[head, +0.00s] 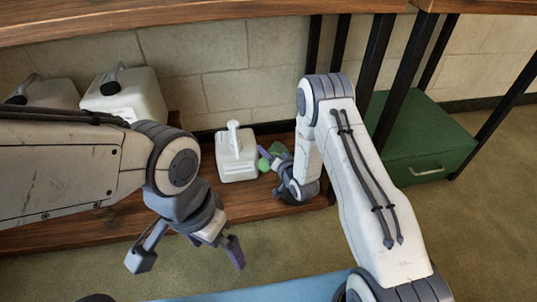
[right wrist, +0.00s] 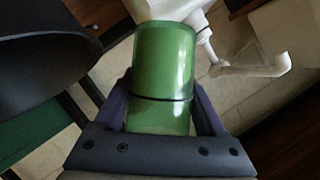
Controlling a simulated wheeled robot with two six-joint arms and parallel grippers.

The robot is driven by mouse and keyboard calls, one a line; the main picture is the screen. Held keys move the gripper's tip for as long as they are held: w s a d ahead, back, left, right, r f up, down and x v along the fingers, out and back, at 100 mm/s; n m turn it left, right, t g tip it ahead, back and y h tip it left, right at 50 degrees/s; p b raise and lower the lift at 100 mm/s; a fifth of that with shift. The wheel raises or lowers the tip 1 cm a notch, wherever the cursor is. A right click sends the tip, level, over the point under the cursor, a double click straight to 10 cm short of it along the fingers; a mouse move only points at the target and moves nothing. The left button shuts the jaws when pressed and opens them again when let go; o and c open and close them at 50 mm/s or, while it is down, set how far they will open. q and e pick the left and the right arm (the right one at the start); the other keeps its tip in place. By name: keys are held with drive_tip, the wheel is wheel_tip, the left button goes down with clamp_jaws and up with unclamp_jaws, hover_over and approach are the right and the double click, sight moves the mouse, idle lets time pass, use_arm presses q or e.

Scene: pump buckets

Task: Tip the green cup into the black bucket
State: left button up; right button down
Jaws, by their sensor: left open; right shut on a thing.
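The green cup (right wrist: 163,75) is held between the two fingers of my right gripper (right wrist: 165,112), which is shut on it. In the head view the cup (head: 264,164) shows only in small part beside the right gripper (head: 274,166), just right of a white pump container (head: 238,160). A dark rounded thing with a rim (right wrist: 45,30), probably the black bucket, fills the upper left of the right wrist view. I cannot make it out in the head view, where my right arm may hide it. My left gripper (head: 188,254) is open and empty, at the lower left.
The pump container's spout (right wrist: 250,70) shows close by the cup in the right wrist view. Two white canisters (head: 125,95) stand at the back left on the wooden shelf (head: 85,230). A green cabinet (head: 425,135) and dark table legs are at the right.

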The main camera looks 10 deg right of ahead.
drive_tip(key=shift+a+f+m+y+b, duration=0.15)
drive_tip(key=shift+f+m+y+b, duration=0.25)
drive_tip(key=shift+m+b, duration=0.4)
drive_tip(key=shift+f+m+t+y+b, duration=0.1)
drive_tip(key=shift+m+t+y+b, duration=0.45)
drive_tip(key=shift+m+b, duration=0.6)
drive_tip(key=r+m, duration=0.1)
drive_tip(key=r+m+t+y+p, duration=0.1)
drive_tip(key=m, duration=0.1)
drive_tip(key=shift+d+r, duration=0.1)
drive_tip(key=shift+d, duration=0.1)
drive_tip(key=shift+d+r+m+t+y+p, duration=0.15)
drive_tip(key=shift+d+r+m+t, duration=0.15)
drive_tip(key=shift+m, duration=0.45)
drive_tip(key=shift+d+r+m+t+y+p, duration=0.15)
drive_tip(key=shift+r+m+t, duration=0.15)
drive_tip(key=shift+m, duration=0.45)
drive_tip(key=shift+d+r+m+t+y+p, duration=0.15)
drive_tip(key=shift+d+r+m+t, duration=0.2)
drive_tip(key=shift+m, duration=0.4)
drive_tip(key=shift+a, duration=0.1)
